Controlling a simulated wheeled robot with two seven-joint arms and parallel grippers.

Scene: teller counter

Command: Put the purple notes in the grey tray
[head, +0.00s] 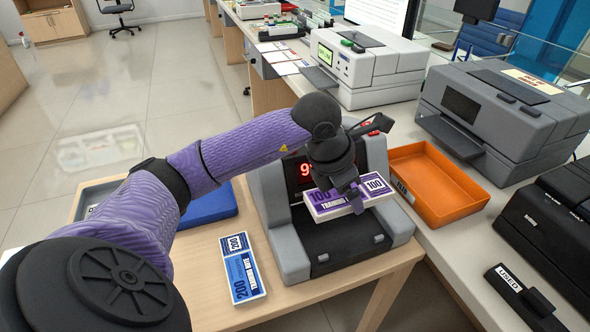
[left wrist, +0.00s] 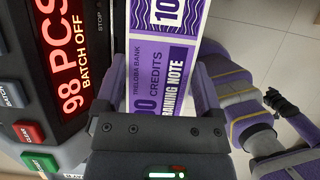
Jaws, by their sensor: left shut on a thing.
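The purple notes (head: 330,203) are a banded bundle marked 100, held just above the front of the grey note counter. They also show in the left wrist view (left wrist: 165,60), lying between the two fingers. My left gripper (head: 355,199) is shut on the bundle; its fingers flank the notes in the left wrist view (left wrist: 160,88). The grey tray (head: 92,188) is at the left end of the wooden desk, mostly hidden behind my left arm. My right gripper is not clearly seen in either view.
The note counter (head: 283,212) has a red display reading 98 PCS in the left wrist view. A blue tray (head: 212,206) lies between it and the grey tray. Blue notes (head: 240,275) lie in front. An orange tray (head: 440,172) and grey printer (head: 505,110) stand right.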

